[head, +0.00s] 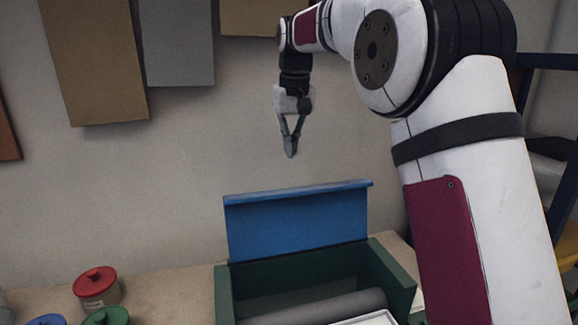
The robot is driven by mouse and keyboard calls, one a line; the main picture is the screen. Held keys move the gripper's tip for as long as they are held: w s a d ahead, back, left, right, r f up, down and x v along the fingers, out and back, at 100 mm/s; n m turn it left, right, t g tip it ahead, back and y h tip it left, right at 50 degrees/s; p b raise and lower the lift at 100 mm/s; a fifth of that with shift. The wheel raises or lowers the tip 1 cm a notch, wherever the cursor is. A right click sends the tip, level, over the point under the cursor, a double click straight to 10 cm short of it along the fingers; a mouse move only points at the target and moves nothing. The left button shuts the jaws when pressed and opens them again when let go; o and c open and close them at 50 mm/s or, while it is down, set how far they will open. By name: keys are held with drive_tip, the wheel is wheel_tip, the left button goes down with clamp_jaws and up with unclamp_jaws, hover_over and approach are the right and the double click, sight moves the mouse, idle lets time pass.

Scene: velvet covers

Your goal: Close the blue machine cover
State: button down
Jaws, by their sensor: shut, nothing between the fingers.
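The blue machine cover (297,222) stands open, nearly upright, along the back edge of a green box-shaped machine (224,292). It has a lip along its top edge. A dark grey roller shape (335,307) lies inside the machine, and the front of the machine is cut off by the picture's bottom edge. My gripper (291,155) hangs above the cover, pointing down, with its fingertips together and empty. In the picture it is a little above the cover's top edge and apart from it. I cannot tell how far in front or behind it is.
A red-lidded jar (96,286), a green-lidded jar (106,316) and a blue lid (47,320) are at the lower left of the table (165,290). Brown and grey panels (177,42) hang on the wall. A dark blue rack (562,190) stands at the right.

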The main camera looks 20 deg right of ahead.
wheel_tip(320, 180, down, 8)
drive_tip(key=s+p, duration=0.2)
drive_tip(key=p, duration=0.1)
drive_tip(key=shift+s+f, duration=0.2)
drive_tip(key=shift+s, duration=0.1)
idle(0.4)
